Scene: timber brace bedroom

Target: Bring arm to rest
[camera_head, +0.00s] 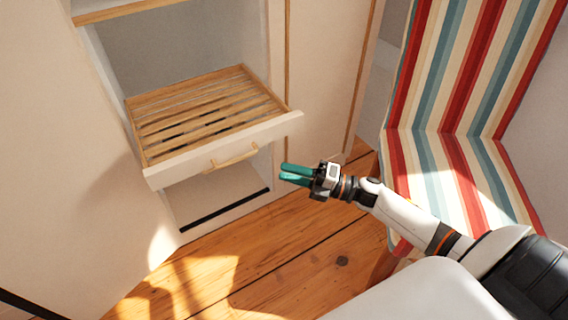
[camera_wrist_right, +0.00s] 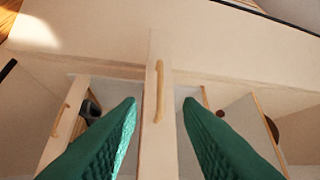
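My right gripper (camera_head: 281,174) has teal fingers and stands in front of the cabinet, to the right of the pulled-out drawer's handle. In the right wrist view the fingers (camera_wrist_right: 160,103) are apart with nothing between them. The slatted wooden drawer (camera_head: 225,153) is pulled out of the white cabinet and looks empty. Its pale wooden handle (camera_head: 234,157) is apart from my fingers in the head view. In the wrist view a handle (camera_wrist_right: 159,90) shows beyond the gap between the fingertips. My left gripper is in neither view.
A striped chair (camera_head: 455,155) in red, blue and cream stands at the right, close to my right arm. The wooden floor (camera_head: 290,270) in front of the cabinet is clear, with sunlit patches.

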